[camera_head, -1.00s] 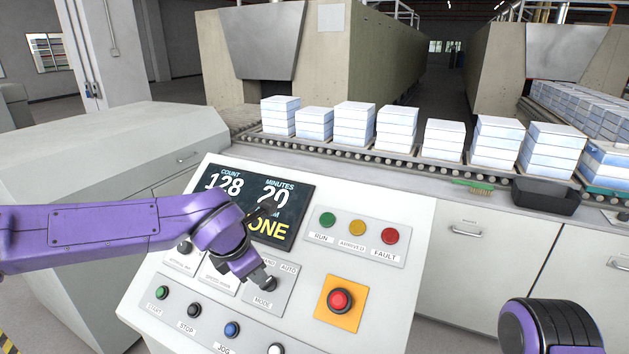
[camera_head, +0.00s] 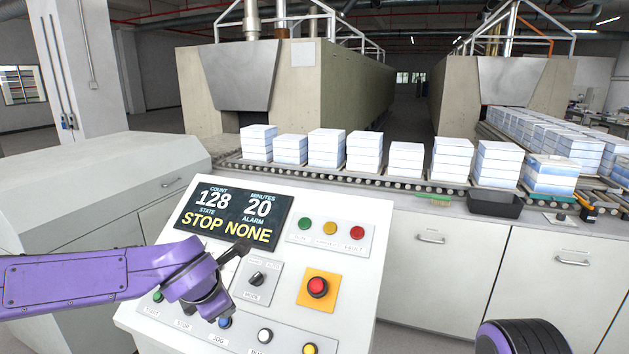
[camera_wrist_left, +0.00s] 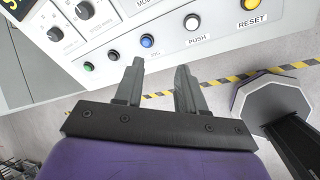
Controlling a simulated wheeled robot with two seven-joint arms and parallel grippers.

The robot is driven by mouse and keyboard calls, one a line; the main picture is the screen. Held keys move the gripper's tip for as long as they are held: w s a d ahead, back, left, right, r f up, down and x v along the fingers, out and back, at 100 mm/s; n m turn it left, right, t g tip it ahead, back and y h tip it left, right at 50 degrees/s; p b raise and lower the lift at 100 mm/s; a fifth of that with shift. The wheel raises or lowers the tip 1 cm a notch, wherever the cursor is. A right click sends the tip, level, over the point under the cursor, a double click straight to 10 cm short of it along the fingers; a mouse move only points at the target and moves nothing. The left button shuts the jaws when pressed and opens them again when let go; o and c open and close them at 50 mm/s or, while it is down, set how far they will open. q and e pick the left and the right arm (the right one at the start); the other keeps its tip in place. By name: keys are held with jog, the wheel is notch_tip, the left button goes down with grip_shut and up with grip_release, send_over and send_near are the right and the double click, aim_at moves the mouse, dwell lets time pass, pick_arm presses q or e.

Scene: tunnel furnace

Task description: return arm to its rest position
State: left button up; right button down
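My left arm (camera_head: 70,282) comes in from the left, with its gripper (camera_head: 218,312) low over the sloped control panel (camera_head: 360,268), left of and below the mode knob (camera_head: 257,279). In the left wrist view the left gripper (camera_wrist_left: 160,67) has its two fingers apart, with nothing between them. The fingers lie below the row of buttons in that picture, near the blue jog button (camera_wrist_left: 147,41). I cannot tell contact with the panel. Part of my right arm (camera_head: 522,338) shows at the bottom right; its gripper is out of view.
The display (camera_head: 235,218) reads count 128, minutes 20, STOP, NONE. The red button (camera_head: 317,287) sits on a yellow plate. Behind the panel, a roller conveyor (camera_head: 400,183) carries white-blue stacks (camera_head: 452,158). A black tray (camera_head: 495,203) and green brush (camera_head: 434,200) lie on the counter.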

pick_arm(q)
jog(key=s+a+f+m+y+b, duration=0.1)
jog(key=s+a+f+m, duration=0.15)
jog(key=f, duration=0.65)
jog(key=s+a+f+m+y+b, duration=0.1)
jog(key=s+f+m, duration=0.25)
jog(key=f, duration=0.45)
jog(key=s+a+f+m+y+b, duration=0.15)
jog(key=f+m, duration=0.25)
jog(key=f, duration=0.5)
jog(key=s+a+f+m+g+b, duration=0.1)
jog(key=s+a+f+m, duration=0.2)
jog(key=s+f, duration=0.6)
jog(key=s+a+f+m+g+b, duration=0.2)
jog(key=s+a+f+m, duration=0.2)
jog(key=s+f, duration=0.5)
jog(key=s+m, duration=0.1)
jog(key=s, duration=0.6)
jog(key=shift+s+m+g, duration=0.2)
jog(key=shift+m+g, duration=0.1)
jog(key=shift+w, duration=0.1)
